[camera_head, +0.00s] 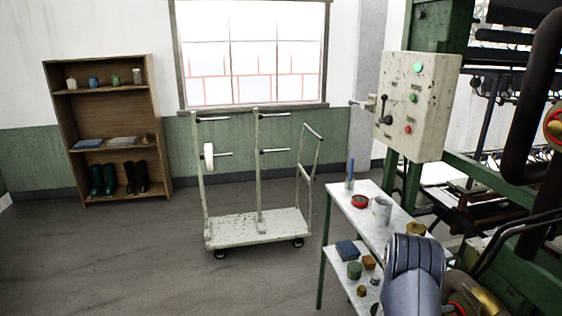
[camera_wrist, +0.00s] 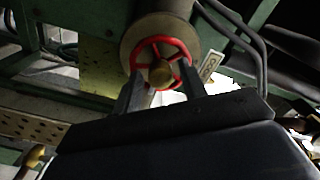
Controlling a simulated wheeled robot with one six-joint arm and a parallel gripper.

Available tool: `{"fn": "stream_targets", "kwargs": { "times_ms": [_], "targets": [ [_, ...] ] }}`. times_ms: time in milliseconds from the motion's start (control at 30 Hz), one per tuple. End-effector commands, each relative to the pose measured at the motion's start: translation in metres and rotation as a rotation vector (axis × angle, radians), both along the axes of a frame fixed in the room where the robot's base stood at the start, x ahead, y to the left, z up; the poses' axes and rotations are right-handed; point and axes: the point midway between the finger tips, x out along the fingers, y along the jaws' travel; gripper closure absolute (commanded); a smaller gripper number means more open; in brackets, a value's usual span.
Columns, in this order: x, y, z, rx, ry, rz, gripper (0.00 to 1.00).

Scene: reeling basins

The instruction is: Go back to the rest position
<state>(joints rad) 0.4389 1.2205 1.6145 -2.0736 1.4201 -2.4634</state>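My gripper (camera_wrist: 161,88) shows in the wrist view with its two dark fingers apart and nothing visible held between them. In the head view my arm reaches in at the lower right, and my gripper cannot be made out there.
A narrow white-topped table (camera_head: 372,222) with small items stands close to my arm. A pale control box (camera_head: 418,105) and green machine frame are at the right. A trolley (camera_head: 258,228) and wooden shelf (camera_head: 112,110) stand further back. The left floor is clear.

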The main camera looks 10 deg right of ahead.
Motion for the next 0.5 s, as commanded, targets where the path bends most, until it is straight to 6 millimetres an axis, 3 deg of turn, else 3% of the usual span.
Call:
{"fn": "stream_targets", "kwargs": {
  "times_ms": [500],
  "targets": [
    [0.0003,0.0024,-0.0024,0.036,-0.421,0.001,0.6]
  ]
}}
